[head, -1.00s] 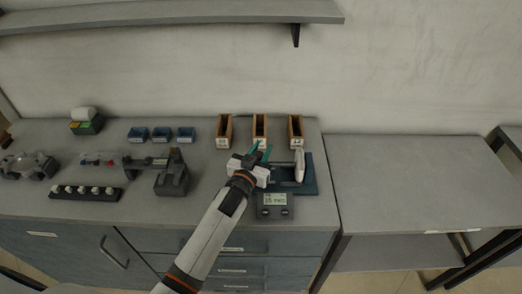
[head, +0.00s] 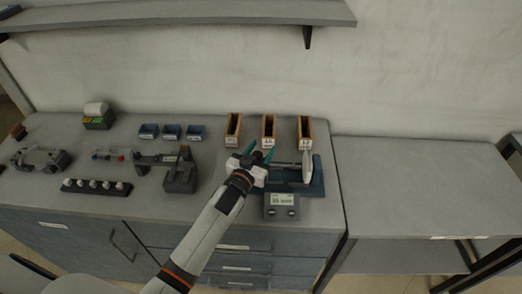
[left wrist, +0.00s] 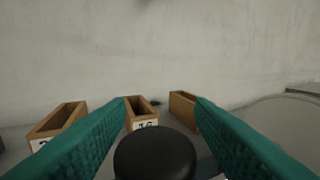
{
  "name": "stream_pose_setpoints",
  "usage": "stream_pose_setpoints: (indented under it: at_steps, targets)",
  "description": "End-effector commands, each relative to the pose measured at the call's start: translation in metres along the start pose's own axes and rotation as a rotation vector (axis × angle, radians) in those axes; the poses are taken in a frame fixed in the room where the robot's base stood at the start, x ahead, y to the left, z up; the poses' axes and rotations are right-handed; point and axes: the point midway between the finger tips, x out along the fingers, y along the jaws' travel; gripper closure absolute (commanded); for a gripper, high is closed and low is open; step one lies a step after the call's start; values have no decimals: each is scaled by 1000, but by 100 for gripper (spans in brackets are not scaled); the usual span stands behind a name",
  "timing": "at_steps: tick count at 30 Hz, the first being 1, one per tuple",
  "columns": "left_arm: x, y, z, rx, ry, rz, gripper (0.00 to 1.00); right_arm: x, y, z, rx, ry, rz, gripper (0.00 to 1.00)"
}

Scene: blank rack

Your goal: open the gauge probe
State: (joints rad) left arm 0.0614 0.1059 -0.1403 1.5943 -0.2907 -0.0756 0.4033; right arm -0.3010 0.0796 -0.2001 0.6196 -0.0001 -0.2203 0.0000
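The gauge stands on a blue base (head: 316,186) at the right end of the counter. It has a small display box (head: 281,206) in front, a pale disc-like part (head: 308,168) upright on it, and a thin rod (head: 285,164) running left from that part. My left gripper (head: 261,153) is at the left end of the rod, its teal fingers spread. The left wrist view shows a round black knob (left wrist: 155,155) between the spread fingers; I cannot tell whether they touch it. The gripper hides the rod's left end. My right gripper is not seen.
Wooden bins (head: 268,143) stand close behind the gripper. Blue trays (head: 172,132), a dark clamp-like device (head: 180,178) and a strip of white knobs (head: 96,187) lie left. A bare grey table (head: 410,190) is at the right; a shelf (head: 180,13) hangs above.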

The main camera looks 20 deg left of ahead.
Motion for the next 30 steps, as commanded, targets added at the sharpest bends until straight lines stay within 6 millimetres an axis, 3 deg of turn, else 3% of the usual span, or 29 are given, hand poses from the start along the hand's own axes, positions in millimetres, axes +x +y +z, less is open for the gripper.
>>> stream_pose_setpoints:
  at_steps: [8, 21, 30]
  targets:
    - [-13, 0, -2, 0, 1, 0, 52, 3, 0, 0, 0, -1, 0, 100]
    - [-100, 0, -3, 0, 3, 0, 52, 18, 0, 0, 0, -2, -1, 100]
    - [-120, 0, 0, 0, 0, 0, 52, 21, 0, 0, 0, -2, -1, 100]
